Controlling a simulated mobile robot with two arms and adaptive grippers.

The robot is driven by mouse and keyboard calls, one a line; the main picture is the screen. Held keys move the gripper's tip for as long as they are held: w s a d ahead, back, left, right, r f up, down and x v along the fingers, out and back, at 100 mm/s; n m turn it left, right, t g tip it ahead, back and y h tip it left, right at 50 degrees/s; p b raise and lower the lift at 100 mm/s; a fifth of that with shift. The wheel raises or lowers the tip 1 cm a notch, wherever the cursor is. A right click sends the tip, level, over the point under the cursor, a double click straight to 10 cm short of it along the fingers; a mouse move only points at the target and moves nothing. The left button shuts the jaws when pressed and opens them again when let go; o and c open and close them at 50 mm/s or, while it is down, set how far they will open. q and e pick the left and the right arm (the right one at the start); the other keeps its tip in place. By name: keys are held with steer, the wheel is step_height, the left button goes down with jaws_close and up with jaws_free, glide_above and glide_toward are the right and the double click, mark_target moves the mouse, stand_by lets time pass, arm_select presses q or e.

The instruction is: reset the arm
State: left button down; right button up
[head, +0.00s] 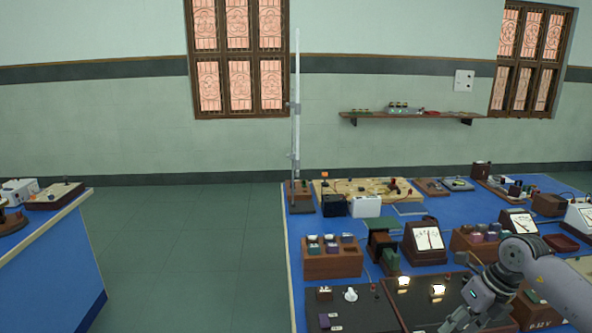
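My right arm enters from the right edge and reaches down over the front of the blue bench (270,190). Its grey gripper (462,320) is at the bottom of the head view, above or beside the dark panel (400,292) with two lit lamps (437,290). The fingers are small and partly cut off by the lower edge, so I cannot tell if they are open, shut or touching anything. My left arm and gripper are not in view.
Close around the arm are an analog meter (428,237), a wooden block rack (332,262) and a dark switch box (340,308). A tall clear tube (296,120) stands at the bench's back left. Open floor (190,240) separates a second blue bench (50,265) at left.

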steer(key=a+t+y, duration=0.2)
steer(key=a+y, duration=0.5)
steer(key=a, duration=1.2)
steer(key=a+r+m+t+y, duration=0.6)
steer(key=a+r+m+t, duration=0.25)
steer(key=r, duration=0.25)
steer(key=d+f+m+t+h, duration=0.2)
steer(key=d+m+t+h, duration=0.5)
steer(key=m+h, duration=0.5)
steer(key=s+d+f+m+g+h, duration=0.5)
steer(key=s+d+f+m, duration=0.25)
steer(key=f+m, duration=0.45)
steer(key=s+f+m+g, duration=0.1)
steer(key=s+f+g, duration=0.3)
steer(key=s, duration=0.4)
steer(key=s+a+f+m+g+y, duration=0.1)
steer(key=s+f+m+g, duration=0.2)
steer(key=s, duration=0.4)
steer(key=s+f+g, duration=0.4)
steer(key=s+f, duration=0.1)
steer(key=s, duration=0.3)
step_height(320, 180, down, 26)
steer(key=s, duration=0.1)
steer(key=s+d+f+g, duration=0.2)
steer(key=s+f, duration=1.4)
steer(key=s, duration=0.1)
steer(key=shift+d+f, duration=0.15)
steer(key=shift+d, duration=0.2)
